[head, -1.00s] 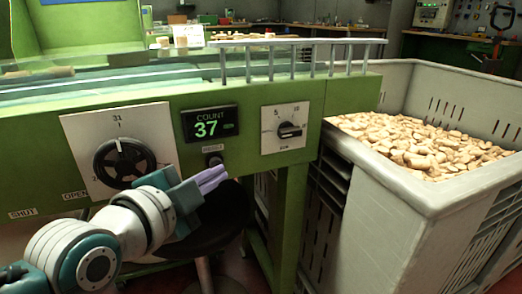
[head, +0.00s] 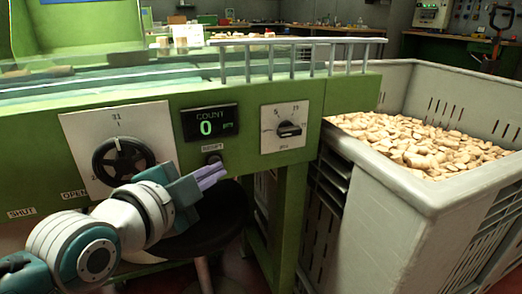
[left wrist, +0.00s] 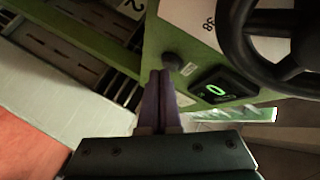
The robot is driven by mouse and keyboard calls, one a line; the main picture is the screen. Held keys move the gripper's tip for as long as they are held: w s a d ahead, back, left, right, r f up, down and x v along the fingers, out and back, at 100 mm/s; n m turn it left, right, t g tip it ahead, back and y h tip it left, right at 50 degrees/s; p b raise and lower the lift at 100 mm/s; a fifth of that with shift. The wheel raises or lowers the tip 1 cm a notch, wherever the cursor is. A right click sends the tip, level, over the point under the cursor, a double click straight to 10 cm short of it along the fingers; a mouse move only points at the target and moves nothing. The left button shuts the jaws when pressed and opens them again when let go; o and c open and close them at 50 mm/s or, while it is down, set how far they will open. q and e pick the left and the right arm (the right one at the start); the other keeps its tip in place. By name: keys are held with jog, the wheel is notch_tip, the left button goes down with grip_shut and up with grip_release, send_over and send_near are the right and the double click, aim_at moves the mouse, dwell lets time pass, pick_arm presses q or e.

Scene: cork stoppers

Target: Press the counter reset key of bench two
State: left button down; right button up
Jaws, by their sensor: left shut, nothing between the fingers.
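The counter display (head: 210,122) on the green bench front reads COUNT 0; it also shows in the left wrist view (left wrist: 214,90). The dark round reset key (head: 213,158) sits just below it, under a small white label. In the left wrist view the key (left wrist: 172,60) is right at my fingertips. My left gripper (head: 224,170) is shut and empty, its purple fingers close to the key. I cannot tell whether they touch it. The left wrist view shows the closed fingers (left wrist: 160,74) too. My right gripper is not in view.
A black handwheel (head: 123,161) on a white plate is left of the key. A dial (head: 288,129) is to the right. A grey crate (head: 385,190) full of corks (head: 430,145) stands at the right. A dark stool seat (head: 215,225) is below my gripper.

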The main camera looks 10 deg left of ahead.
pick_arm(q)
jog(key=shift+s+d+p, duration=0.45)
jog(key=shift+s+p, duration=0.2)
jog(key=shift+s, duration=0.05)
jog(key=s+d+p, duration=0.1)
jog(key=s, duration=0.1)
jog(key=s+d+p, duration=0.1)
jog(key=s+p, duration=0.1)
jog(key=shift+d, duration=0.4)
jog(key=shift+r, duration=0.1)
dwell(0.3)
